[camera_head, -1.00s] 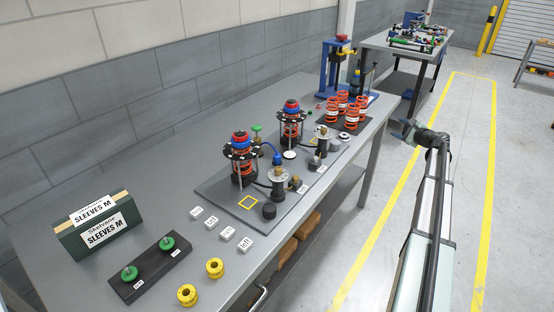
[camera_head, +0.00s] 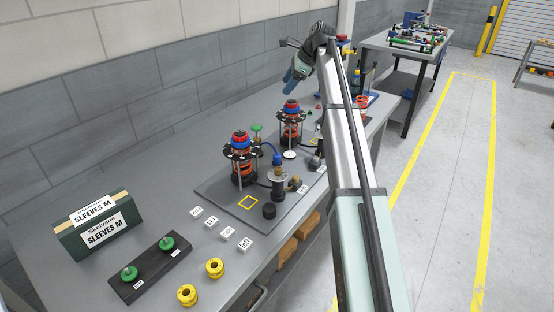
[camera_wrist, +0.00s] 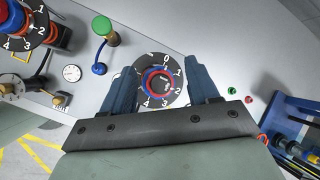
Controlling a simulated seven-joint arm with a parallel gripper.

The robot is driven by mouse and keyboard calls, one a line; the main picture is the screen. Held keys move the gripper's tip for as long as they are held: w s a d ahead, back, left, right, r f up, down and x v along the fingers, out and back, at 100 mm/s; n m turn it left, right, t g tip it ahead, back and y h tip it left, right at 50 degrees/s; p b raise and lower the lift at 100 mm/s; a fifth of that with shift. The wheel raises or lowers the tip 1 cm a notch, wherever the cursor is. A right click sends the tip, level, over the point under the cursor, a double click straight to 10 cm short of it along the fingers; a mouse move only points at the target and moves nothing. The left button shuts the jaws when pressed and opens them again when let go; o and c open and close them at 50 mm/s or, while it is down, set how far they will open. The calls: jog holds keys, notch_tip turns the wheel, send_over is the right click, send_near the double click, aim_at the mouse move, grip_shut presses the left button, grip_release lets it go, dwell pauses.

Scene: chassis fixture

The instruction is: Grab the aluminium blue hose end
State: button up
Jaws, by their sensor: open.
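The blue hose end (camera_head: 277,159) hangs at the end of a short blue hose beside the green-topped valve (camera_head: 257,128), on the grey fixture plate, between the two spring units. In the wrist view the blue hose end (camera_wrist: 99,69) shows left of my fingers, just below the green knob (camera_wrist: 102,25). My gripper (camera_head: 289,88) is open and empty, raised above the back of the bench. In the wrist view the gripper's blue fingers (camera_wrist: 163,78) stand on either side of the far spring unit's numbered top (camera_wrist: 157,84), seen below. Nothing is held.
The near spring unit (camera_head: 241,158) and far spring unit (camera_head: 291,122) stand upright. Metal fittings (camera_head: 279,184) and a white round gauge (camera_head: 289,155) sit close to the hose. A blue press frame (camera_wrist: 297,115) is at the right in the wrist view. The bench front holds small labels.

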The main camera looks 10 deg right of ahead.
jog(key=s+a+f+m+g+h, duration=0.1)
jog(key=s+a+f+m+h, duration=0.1)
jog(key=s+a, duration=0.35)
jog(key=m+g+h, duration=0.2)
jog(key=m, duration=0.1)
send_near(277, 154)
notch_tip(277, 154, down, 4)
jog(key=shift+s+r, duration=0.1)
jog(key=shift+r, duration=0.1)
jog(key=shift+w+a+f, duration=0.1)
jog(key=shift+a+f, duration=0.05)
jog(key=shift+f, duration=0.95)
jog(key=shift+w+a+f, duration=0.1)
jog(key=shift+a+f, duration=0.1)
jog(key=shift+f, duration=0.9)
jog(key=shift+w+a+f, duration=0.1)
jog(key=shift+a+f, duration=0.05)
jog(key=shift+f, duration=0.9)
jog(key=shift+c, duration=0.3)
grip_shut()
